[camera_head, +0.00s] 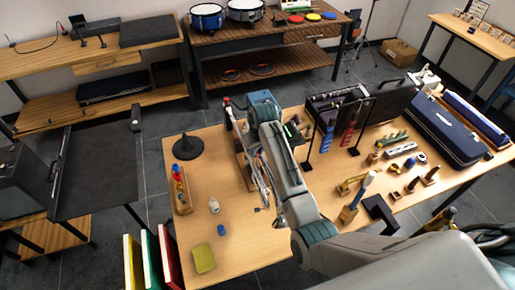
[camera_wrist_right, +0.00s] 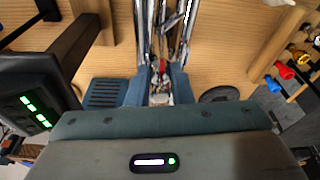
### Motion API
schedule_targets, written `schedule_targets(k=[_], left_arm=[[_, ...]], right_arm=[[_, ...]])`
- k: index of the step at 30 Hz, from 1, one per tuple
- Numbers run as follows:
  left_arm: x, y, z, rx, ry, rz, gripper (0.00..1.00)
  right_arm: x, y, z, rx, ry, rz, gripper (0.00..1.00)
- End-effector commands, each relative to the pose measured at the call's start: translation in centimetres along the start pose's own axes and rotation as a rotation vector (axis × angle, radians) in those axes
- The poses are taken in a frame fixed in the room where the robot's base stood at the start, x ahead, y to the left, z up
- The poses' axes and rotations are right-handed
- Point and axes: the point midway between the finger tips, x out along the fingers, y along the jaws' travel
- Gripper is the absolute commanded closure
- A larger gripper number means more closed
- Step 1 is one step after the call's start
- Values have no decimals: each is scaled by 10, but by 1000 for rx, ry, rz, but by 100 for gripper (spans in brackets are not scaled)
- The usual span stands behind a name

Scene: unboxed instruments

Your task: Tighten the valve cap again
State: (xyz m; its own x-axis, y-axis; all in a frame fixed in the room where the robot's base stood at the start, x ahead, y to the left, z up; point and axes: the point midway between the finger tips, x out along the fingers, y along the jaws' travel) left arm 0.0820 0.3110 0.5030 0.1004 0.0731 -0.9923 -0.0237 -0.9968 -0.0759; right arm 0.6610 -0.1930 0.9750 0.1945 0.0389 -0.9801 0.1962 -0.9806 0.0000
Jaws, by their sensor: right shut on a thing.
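A silver instrument (camera_wrist_right: 163,30) with long parallel tubes runs up from between my right gripper's fingers in the right wrist view. In the head view its silver tubes (camera_head: 262,178) show beside my right arm. My right gripper (camera_wrist_right: 160,86) is shut on a small silver part at the near end of the tubes, with a small red bit (camera_wrist_right: 161,66) just beyond. The part is mostly hidden between the fingers, so I cannot make out the valve cap itself or how it is seated. My left gripper is not in view.
A black cone-shaped stand (camera_head: 187,146) and a wooden rack with coloured pieces (camera_head: 182,190) stand left on the table. A small bottle (camera_head: 214,205), blue cap (camera_head: 221,230) and yellow-green cloth (camera_head: 204,258) lie near. Open black cases (camera_head: 385,103) and small tools crowd the right.

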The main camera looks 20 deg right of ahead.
Motion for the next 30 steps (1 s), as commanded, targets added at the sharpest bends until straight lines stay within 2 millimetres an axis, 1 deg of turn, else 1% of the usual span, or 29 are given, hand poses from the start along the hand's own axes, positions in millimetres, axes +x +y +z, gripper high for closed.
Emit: schedule_targets(k=[4, 9, 18, 21, 25, 30], left_arm=[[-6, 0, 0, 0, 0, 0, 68], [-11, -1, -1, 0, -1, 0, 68], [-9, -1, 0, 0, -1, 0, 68], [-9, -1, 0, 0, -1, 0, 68], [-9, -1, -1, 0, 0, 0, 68], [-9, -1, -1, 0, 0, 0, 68]], right_arm=[[-1, 0, 0, 51, -1, 10, 96], [-2, 0, 0, 161, -1, 33, 96], [0, 1, 0, 570, -1, 119, 96], [0, 2, 0, 676, 0, 142, 96], [0, 2, 0, 742, 1, 156, 96], [0, 3, 1, 746, 1, 158, 96]])
